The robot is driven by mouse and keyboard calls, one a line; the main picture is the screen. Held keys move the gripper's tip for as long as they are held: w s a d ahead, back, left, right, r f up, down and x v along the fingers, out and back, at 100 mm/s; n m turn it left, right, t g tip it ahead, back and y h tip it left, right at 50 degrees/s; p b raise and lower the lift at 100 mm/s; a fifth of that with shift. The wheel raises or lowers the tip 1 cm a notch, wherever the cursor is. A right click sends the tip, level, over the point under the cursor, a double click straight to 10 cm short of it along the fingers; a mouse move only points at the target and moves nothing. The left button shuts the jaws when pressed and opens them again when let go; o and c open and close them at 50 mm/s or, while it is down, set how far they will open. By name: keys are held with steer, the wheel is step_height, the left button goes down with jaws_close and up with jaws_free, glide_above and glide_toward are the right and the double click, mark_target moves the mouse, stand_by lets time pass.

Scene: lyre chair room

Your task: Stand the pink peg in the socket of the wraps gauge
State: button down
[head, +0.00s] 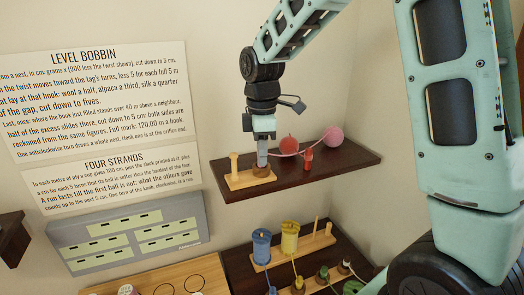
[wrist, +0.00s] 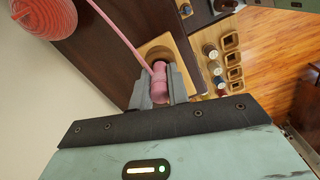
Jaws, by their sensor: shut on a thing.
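The wraps gauge (head: 240,182) is a pale wooden base on the dark shelf in the head view, with an upright post (head: 234,166) at its left and a round brown socket at its right. My gripper (head: 262,160) points down right over the socket end. In the wrist view my gripper (wrist: 160,92) is shut on the pink peg (wrist: 159,85). The gauge's pale wood and dark socket opening (wrist: 160,52) lie just beyond the peg. The peg lines up with the opening; I cannot tell how far it is inside. The fingers hide it in the head view.
Pink yarn (wrist: 118,34) runs from the peg to a pink ball (wrist: 44,14), also on the shelf (head: 340,172) in the head view (head: 333,136). A red ball (head: 289,145) and small red peg (head: 308,159) stand nearby. Blue (head: 262,246) and yellow (head: 290,238) bobbins stand below.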

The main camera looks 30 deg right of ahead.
steer(key=shift+f, duration=0.45)
steer(key=c, duration=1.3)
jaws_free()
steer(key=shift+r, duration=0.15)
step_height(320, 180, up, 17)
steer(key=b, duration=0.2)
steer(key=shift+r+b, duration=0.1)
steer(key=shift+b, duration=0.2)
